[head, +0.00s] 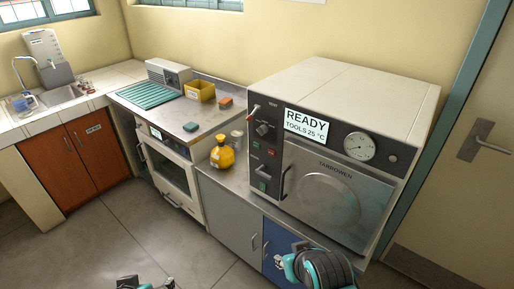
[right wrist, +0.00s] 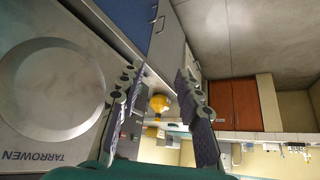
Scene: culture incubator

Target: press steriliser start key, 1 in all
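The steriliser (head: 345,90) stands on the steel counter at the right in the head view. Its display (head: 306,124) reads READY, TOOLS 25 °C. The dark panel left of its shut door carries a knob, a small red key (head: 271,151) and a green key (head: 262,186); their labels are too small to read. In the right wrist view the door (right wrist: 45,85) fills the left side, its name upside down. My right gripper (right wrist: 160,70) is open and empty, in front of the steriliser. My left gripper (head: 146,284) is partly cut off at the bottom edge.
A yellow bottle (head: 222,153) and a clear jar (head: 237,140) stand left of the steriliser. Further left are an oven-like unit (head: 170,172), a yellow bin (head: 200,91) and a sink (head: 60,95). A door (head: 470,190) is at far right. The middle floor is clear.

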